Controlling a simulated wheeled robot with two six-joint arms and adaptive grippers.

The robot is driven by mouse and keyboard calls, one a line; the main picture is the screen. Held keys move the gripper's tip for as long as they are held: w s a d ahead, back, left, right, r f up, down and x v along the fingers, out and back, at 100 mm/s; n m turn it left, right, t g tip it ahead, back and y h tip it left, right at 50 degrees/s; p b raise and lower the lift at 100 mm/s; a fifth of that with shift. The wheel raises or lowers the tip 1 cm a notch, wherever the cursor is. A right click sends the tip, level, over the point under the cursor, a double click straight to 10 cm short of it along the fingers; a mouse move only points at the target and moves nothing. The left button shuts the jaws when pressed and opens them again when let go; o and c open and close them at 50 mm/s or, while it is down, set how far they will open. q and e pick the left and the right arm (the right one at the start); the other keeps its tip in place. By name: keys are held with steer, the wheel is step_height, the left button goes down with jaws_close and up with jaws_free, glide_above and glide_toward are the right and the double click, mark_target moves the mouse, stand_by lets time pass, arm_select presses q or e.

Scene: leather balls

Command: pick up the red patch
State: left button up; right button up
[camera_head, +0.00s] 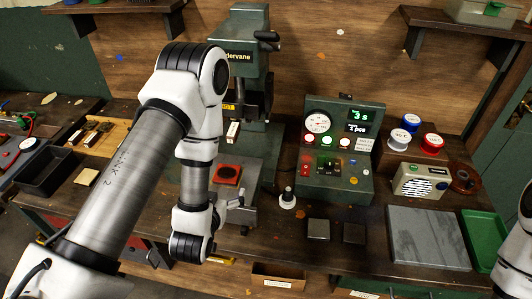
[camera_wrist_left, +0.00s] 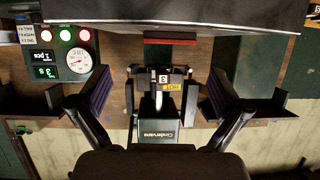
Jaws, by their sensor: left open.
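The red patch (camera_head: 227,174) lies flat on the lower bed of the green press (camera_head: 240,75), under its head, with a darker mark in its middle. In the left wrist view, which is upside down, a red strip (camera_wrist_left: 170,41) that looks like the patch seen edge-on is at the top centre. My left gripper (camera_wrist_left: 162,92) is open in that view, its two dark fingers spread wide with nothing between them. It faces the press and is apart from the patch. In the head view my left wrist hides most of it. My right gripper is out of view.
A control box (camera_head: 337,150) with gauge and lamps stands right of the press. Right of it are spools (camera_head: 432,143), a radio-like box (camera_head: 420,181), a grey slab (camera_head: 428,237) and a green tray (camera_head: 487,240). A black tray (camera_head: 47,172) sits at left.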

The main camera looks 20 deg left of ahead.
mark_target(225, 178)
arm_select(q)
steer(key=shift+w+a+f+b, duration=0.15)
steer(key=shift+a+f+b, duration=0.65)
steer(key=shift+b, duration=0.45)
steer(key=shift+w+r+p, duration=0.35)
steer(key=p+x, duration=0.1)
steer(key=x, duration=0.1)
steer(key=p+x, duration=0.1)
steer(key=x, duration=0.1)
steer(key=shift+w+r+p, duration=0.1)
steer(key=shift+w+p, duration=0.3)
steer(key=shift+w, duration=0.05)
steer(key=shift+w+a+f, duration=0.15)
steer(key=shift+w+f, duration=0.05)
steer(key=shift+a+f, duration=0.1)
steer(key=shift+a, duration=0.05)
steer(key=shift+s, duration=0.1)
steer(key=c, duration=1.2)
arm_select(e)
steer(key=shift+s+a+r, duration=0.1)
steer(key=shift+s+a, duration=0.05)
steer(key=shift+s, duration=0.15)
